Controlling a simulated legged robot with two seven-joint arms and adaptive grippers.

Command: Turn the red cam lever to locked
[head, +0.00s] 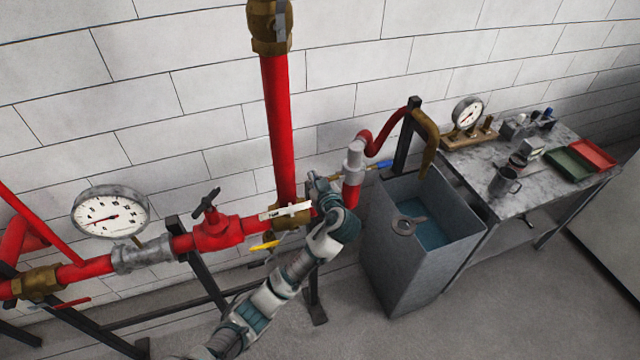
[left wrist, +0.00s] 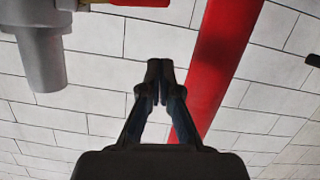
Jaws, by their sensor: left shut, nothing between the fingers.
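My left gripper (head: 318,183) is beside the lower end of the red upright pipe (head: 276,130), near the brass fitting on the red pipe line. In the left wrist view its fingers (left wrist: 158,75) are together and empty, in front of the wall and red pipe (left wrist: 222,60). A grey fitting (left wrist: 42,55) is at upper left there, and a red piece (left wrist: 140,3) is cut off by the top edge. In the head view a slim red lever (head: 65,304) is by the left brass valve (head: 36,283). I cannot tell which is the cam lever. My right gripper is not in view.
A gauge (head: 110,212) and a red valve with a dark handle (head: 208,203) are on the pipe line. A grey fitting (head: 354,158) joins a curved red hose. A grey tank (head: 388,255) and a cluttered bench (head: 465,170) stand right. Floor in front is clear.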

